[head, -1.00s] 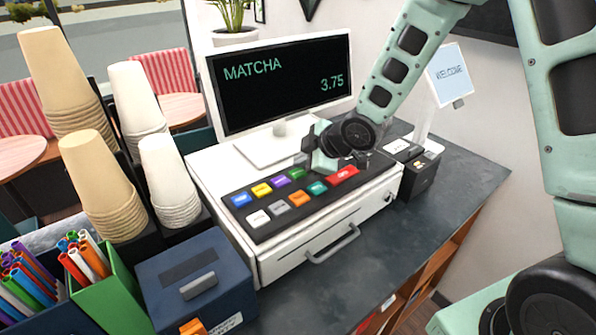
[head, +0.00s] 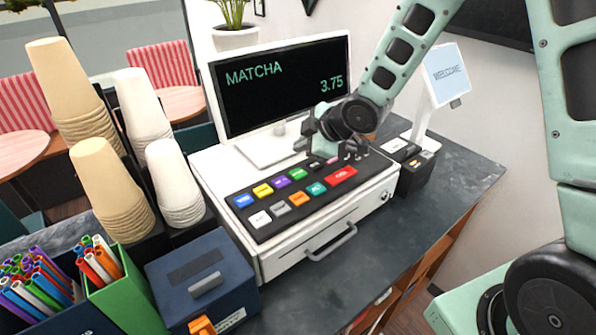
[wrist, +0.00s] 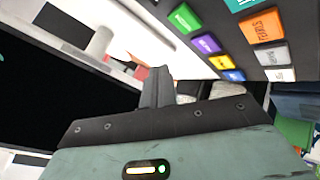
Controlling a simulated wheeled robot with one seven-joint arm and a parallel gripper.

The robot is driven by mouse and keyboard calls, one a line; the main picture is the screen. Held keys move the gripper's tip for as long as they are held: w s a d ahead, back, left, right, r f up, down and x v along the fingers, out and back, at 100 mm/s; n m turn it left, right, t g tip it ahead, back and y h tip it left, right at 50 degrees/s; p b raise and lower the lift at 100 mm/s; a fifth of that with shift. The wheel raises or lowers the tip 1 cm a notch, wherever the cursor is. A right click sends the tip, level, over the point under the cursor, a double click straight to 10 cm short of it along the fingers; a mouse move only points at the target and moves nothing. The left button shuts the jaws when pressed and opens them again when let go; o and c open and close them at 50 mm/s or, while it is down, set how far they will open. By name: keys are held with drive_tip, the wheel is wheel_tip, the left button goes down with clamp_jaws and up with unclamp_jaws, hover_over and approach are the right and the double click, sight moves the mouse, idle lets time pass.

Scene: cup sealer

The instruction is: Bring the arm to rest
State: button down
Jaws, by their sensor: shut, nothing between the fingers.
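My gripper (head: 322,146) is shut and empty. It hangs above the back of the cash register's key panel (head: 262,232), in front of the lower right of the screen. In the wrist view my shut fingers (wrist: 157,88) point towards the register, with the coloured keys (wrist: 204,43) at the upper right. The register (head: 290,262) is white with a closed drawer. Its dark screen (head: 283,84) reads MATCHA 3.75. I cannot tell how high the fingertips are above the panel; they look apart from the keys.
Stacks of paper cups (head: 177,178) stand at the left. A dark blue box (head: 195,270) and a green straw holder (head: 122,290) are at the front left. A card terminal (head: 405,168) and a WELCOME sign (head: 446,72) stand at the right. The front right counter (head: 440,190) is clear.

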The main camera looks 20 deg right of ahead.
idle(0.4)
drive_tip(key=shift+s+a+f, duration=0.15)
drive_tip(key=shift+s+a, duration=0.05)
drive_tip(key=s+a+f+m+g+b, duration=0.1)
drive_tip(key=s+a+b, duration=0.1)
drive_tip(key=s, duration=0.2)
drive_tip(key=s+a+f+m+g+h+b, duration=0.1)
drive_tip(key=s+a+b, duration=0.1)
drive_tip(key=s, duration=0.3)
drive_tip(key=s+a+f+m+g+h+b, duration=0.1)
drive_tip(key=s+a+m+b, duration=0.1)
drive_tip(key=s, duration=0.3)
drive_tip(key=shift+s+f+g+b, duration=0.15)
drive_tip(key=shift+f+g+b, duration=0.25)
drive_tip(key=shift+b, duration=0.5)
drive_tip(key=s+f+m+g+h+b, duration=0.2)
drive_tip(key=s+m+g+b, duration=0.1)
drive_tip(key=s, duration=1.5)
drive_tip(key=shift+a+g+b, duration=0.3)
drive_tip(key=shift+g+b, duration=0.3)
